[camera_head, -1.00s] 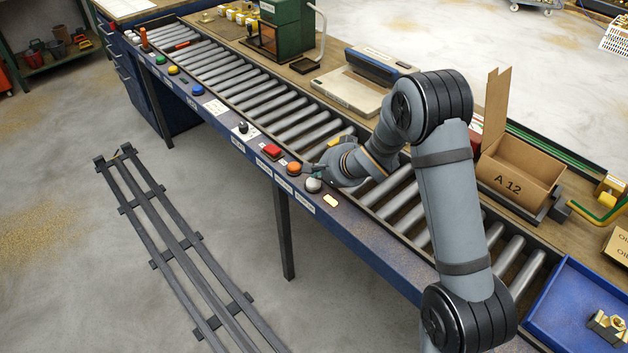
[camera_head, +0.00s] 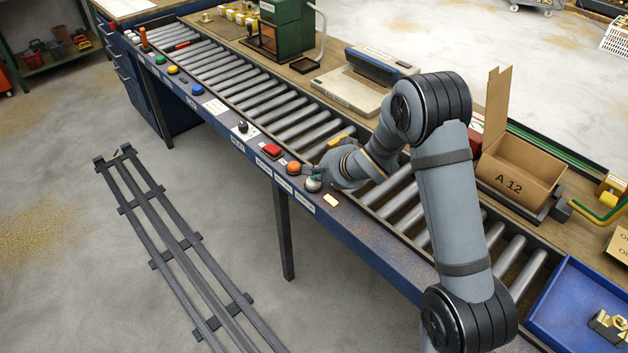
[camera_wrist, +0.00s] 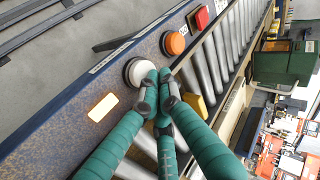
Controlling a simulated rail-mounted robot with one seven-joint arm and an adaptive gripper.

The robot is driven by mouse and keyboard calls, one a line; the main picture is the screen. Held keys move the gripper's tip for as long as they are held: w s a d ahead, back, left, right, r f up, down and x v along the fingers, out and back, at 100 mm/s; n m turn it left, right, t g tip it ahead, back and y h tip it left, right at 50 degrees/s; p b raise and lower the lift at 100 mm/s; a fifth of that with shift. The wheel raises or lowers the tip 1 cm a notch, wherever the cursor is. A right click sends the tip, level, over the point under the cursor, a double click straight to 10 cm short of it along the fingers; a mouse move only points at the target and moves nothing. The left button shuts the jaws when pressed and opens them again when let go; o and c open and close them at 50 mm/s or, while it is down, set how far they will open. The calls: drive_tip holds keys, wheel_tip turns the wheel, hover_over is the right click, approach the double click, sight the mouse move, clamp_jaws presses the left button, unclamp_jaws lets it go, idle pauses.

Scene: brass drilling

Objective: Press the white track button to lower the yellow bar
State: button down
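The white track button (camera_head: 313,185) is a round white cap on the blue front rail of the conveyor; it also shows in the wrist view (camera_wrist: 142,71). My gripper (camera_wrist: 158,88) has green fingers with grey tips drawn together, and nothing shows between them. The tips are right beside the white button's edge; I cannot tell whether they touch it or whether it is pressed. A yellow piece, perhaps the yellow bar, shows beyond my gripper at the rollers (camera_head: 340,140) and in the wrist view (camera_wrist: 196,107). My wrist hides part of that area.
An orange button (camera_head: 293,168) and a red button (camera_head: 272,150) sit close by on the same rail. A cardboard box (camera_head: 520,180) stands behind the rollers.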

drive_tip(key=shift+f+b, duration=0.3)
idle(0.5)
drive_tip(key=shift+r, duration=0.1)
drive_tip(key=shift+r+p, duration=0.7)
drive_tip(key=shift+p, duration=0.1)
wheel_tip(320, 180, up, 6)
drive_tip(key=p, duration=0.6)
